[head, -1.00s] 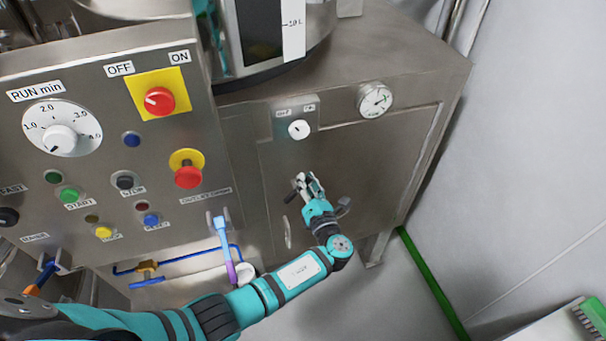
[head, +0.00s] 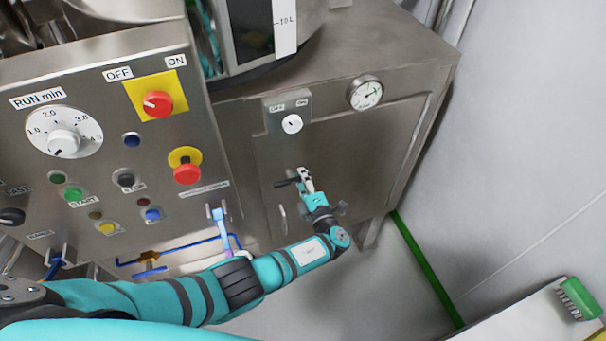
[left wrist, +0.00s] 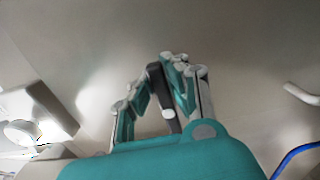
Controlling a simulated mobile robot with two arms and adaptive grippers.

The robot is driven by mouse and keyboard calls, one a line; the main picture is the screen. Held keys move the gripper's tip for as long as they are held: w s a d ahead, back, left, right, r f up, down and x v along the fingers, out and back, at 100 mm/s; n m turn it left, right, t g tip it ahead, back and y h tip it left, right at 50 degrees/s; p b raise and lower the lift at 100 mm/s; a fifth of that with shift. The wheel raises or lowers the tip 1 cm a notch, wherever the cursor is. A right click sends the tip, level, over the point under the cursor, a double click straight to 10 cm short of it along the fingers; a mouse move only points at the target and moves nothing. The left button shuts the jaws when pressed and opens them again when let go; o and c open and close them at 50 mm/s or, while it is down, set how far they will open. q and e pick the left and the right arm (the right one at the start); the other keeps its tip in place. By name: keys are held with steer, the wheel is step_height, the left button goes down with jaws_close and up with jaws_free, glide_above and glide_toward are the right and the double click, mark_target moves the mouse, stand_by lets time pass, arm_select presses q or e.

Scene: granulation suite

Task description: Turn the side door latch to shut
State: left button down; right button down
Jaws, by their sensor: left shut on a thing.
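The side door (head: 350,150) is a brushed steel panel on the side of the machine. Its latch (head: 287,183) is a small dark handle on the door face, pointing left in the head view. My left gripper (head: 305,175) is at the latch, its fingers shut around it. In the left wrist view the dark latch (left wrist: 160,88) stands between the two fingers, which hide part of it. Whether the latch sits fully at its shut position cannot be told. My right gripper is not in view.
A white OFF/ON knob (head: 292,124) and a round gauge (head: 366,93) sit above the latch. A curved pull handle (head: 283,219) is below it. The control panel (head: 100,150) with red knobs is at left. A green brush (head: 579,298) lies at lower right.

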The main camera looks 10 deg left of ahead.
arm_select(q)
steer(key=shift+m, duration=0.3)
stand_by(0.4)
steer(key=c, duration=1.3)
jaws_free()
steer(key=shift+d+f, duration=0.1)
steer(key=v, duration=1.2)
